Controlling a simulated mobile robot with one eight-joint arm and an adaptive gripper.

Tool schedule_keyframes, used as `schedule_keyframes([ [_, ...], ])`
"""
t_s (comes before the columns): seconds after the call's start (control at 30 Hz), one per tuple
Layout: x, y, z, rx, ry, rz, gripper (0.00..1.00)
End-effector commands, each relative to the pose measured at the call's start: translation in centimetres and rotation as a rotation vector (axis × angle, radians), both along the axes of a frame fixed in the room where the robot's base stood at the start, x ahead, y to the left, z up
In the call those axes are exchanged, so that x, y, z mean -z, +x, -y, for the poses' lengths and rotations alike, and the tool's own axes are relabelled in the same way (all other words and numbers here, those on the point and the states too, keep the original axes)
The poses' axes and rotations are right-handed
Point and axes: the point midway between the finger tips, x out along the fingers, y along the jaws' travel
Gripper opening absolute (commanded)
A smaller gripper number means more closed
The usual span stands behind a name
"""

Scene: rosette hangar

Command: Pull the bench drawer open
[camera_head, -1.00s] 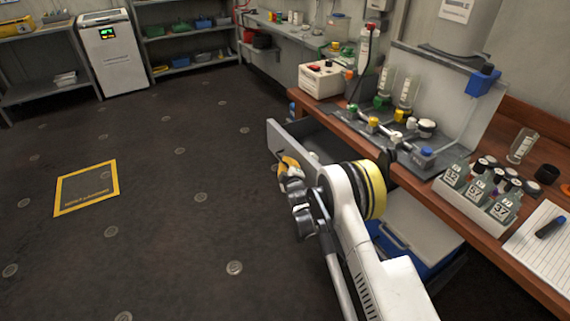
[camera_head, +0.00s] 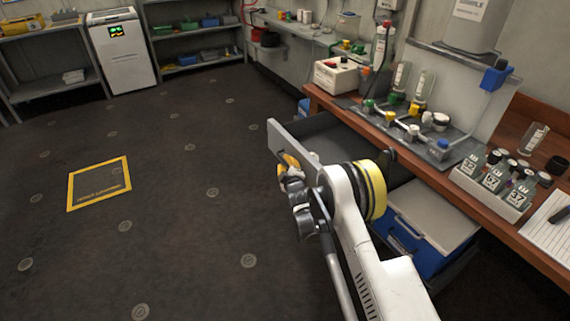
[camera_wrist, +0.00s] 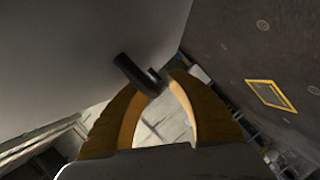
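The bench drawer (camera_head: 283,140) is pulled out from under the wooden bench top, with its grey front panel standing over the floor and part of its dark inside showing. My gripper (camera_head: 285,167) is at the outer face of that panel. In the wrist view, the two orange-brown fingers of my gripper (camera_wrist: 157,83) close around a dark bar handle (camera_wrist: 138,74) on the grey drawer front (camera_wrist: 75,50). The handle's far end passes between the fingertips. In the head view my arm hides the handle and the near part of the drawer.
A blue box with a grey lid (camera_head: 425,235) stands under the bench, near my arm. The bench top (camera_head: 440,178) holds a bottle rack (camera_head: 490,200), a valve fixture and a white device (camera_head: 340,77). The dark floor to the left is open, with a yellow-framed marking (camera_head: 99,183).

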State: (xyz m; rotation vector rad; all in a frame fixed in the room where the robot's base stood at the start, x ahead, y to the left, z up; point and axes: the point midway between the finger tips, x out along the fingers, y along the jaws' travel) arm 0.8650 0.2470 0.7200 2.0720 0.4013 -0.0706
Motion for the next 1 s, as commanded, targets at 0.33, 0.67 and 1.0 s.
schedule_keyframes([
  [0.33,-0.2,-1.1,0.3,0.000,0.000,0.000,0.20],
  [0.67,-1.4,-6.2,1.7,0.000,0.000,0.000,0.20],
  [1.0,-1.6,-7.1,1.9,0.000,0.000,0.000,0.20],
])
